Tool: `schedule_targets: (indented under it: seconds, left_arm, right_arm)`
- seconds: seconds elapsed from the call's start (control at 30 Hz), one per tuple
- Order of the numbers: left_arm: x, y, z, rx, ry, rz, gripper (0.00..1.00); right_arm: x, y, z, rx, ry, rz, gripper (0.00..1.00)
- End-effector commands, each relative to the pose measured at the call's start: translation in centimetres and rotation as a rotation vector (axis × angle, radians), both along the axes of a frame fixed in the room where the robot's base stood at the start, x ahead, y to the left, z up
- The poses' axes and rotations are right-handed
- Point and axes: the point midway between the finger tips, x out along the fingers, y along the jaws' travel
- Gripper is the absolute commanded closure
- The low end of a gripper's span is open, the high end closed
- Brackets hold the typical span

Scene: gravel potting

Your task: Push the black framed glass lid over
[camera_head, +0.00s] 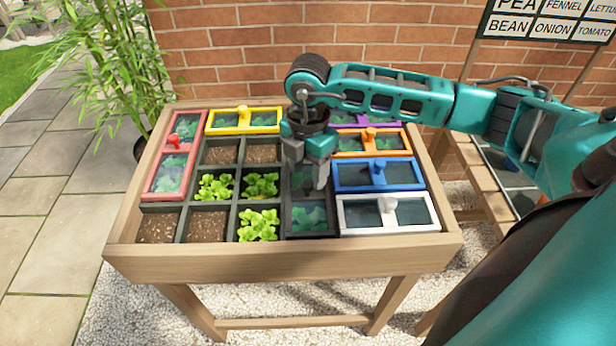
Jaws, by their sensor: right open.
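The black framed glass lid (310,218) lies in the wooden planter table, in the column right of the bright green plants. It is a long upright rectangle in the picture, with leaves showing through its glass. My right gripper (308,180) is open and points down over the lid's upper part, hiding that part and any knob there. I cannot tell whether the fingers touch the lid. My left gripper is not in view.
Blue (378,175), white (389,212), orange (371,141) and purple (350,119) lids lie to the right. A yellow lid (244,120) and a red lid (173,156) lie at the back and left. Open cells with soil (207,226) and plants (258,225) lie left of the black lid.

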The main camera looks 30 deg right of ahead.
Motion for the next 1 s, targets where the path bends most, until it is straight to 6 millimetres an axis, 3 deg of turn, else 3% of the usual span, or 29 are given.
schedule_targets:
  seconds: [0.2, 0.57, 1.0]
  left_arm:
    - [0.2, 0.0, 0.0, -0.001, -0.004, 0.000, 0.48]
    - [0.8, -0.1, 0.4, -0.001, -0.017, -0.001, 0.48]
    - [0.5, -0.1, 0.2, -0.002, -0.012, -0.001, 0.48]
  right_arm:
    - [0.0, 0.0, -2.5, 0.000, 0.001, -0.001, 0.48]
    - [0.0, 0.0, -3.0, 0.000, 0.000, 0.000, 0.48]
    - [0.0, 0.0, -3.0, 0.000, -0.001, 0.000, 0.89]
